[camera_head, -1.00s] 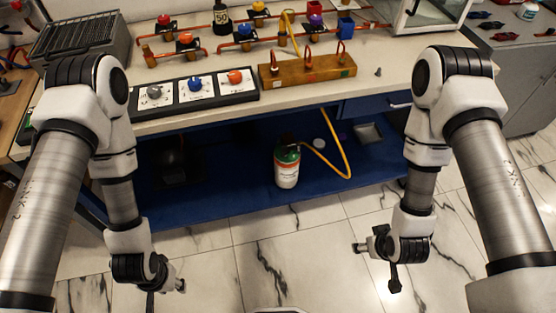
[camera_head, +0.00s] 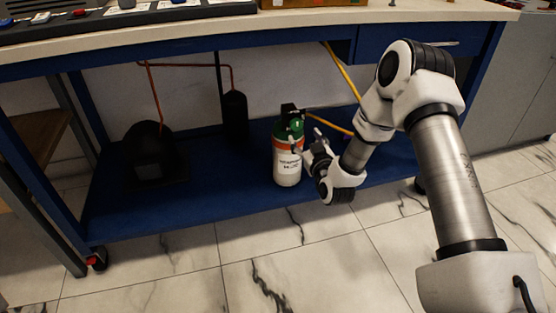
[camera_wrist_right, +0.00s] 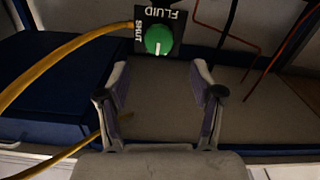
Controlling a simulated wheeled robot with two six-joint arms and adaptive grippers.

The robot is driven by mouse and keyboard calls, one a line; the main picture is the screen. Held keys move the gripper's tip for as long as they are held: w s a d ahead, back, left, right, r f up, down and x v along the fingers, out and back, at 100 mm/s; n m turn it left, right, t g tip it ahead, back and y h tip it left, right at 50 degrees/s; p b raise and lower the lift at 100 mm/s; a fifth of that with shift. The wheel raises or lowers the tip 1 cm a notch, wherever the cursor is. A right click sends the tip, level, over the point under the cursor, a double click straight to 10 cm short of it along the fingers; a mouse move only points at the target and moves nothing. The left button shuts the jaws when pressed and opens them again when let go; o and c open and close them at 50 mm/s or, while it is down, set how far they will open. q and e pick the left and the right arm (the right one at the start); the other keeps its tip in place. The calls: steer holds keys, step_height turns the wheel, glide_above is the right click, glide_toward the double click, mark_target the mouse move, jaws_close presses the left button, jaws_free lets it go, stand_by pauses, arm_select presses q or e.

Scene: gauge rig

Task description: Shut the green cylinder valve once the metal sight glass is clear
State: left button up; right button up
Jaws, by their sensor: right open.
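The gas cylinder (camera_head: 287,160) stands upright on the blue shelf under the bench, with a white labelled body, orange band and green top. Its green valve knob (camera_wrist_right: 159,39) shows in the right wrist view, on a dark plate reading FLUID at the top and SHUT at the left. The knob's white mark is on its lower side, not at either word. My right gripper (camera_head: 308,150) is beside the cylinder's upper right; in the wrist view its open, empty fingers (camera_wrist_right: 160,75) are below the knob. The metal sight glass cannot be made out. My left gripper is out of view.
A yellow hose (camera_head: 344,73) runs down behind the cylinder and also crosses the wrist view's left (camera_wrist_right: 60,58). A black unit (camera_head: 155,155) and a dark canister (camera_head: 235,115) stand left on the blue shelf (camera_head: 215,212). The bench edge (camera_head: 200,38) overhangs.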

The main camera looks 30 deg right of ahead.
mark_target(297, 126)
steer(key=b+x, duration=0.1)
steer(key=x, duration=0.1)
steer(key=b+x, duration=0.1)
steer(key=x, duration=0.2)
steer(key=f+b+x, duration=0.1)
steer(key=x, duration=0.1)
steer(key=shift+w+d, duration=0.15)
steer(key=shift+w, duration=0.05)
steer(key=shift+w+d+r, duration=0.1)
steer(key=shift+w+r, duration=0.1)
steer(key=shift+w, duration=0.05)
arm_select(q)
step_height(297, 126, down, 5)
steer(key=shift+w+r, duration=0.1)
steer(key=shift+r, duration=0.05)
arm_select(e)
steer(key=c, duration=1.1)
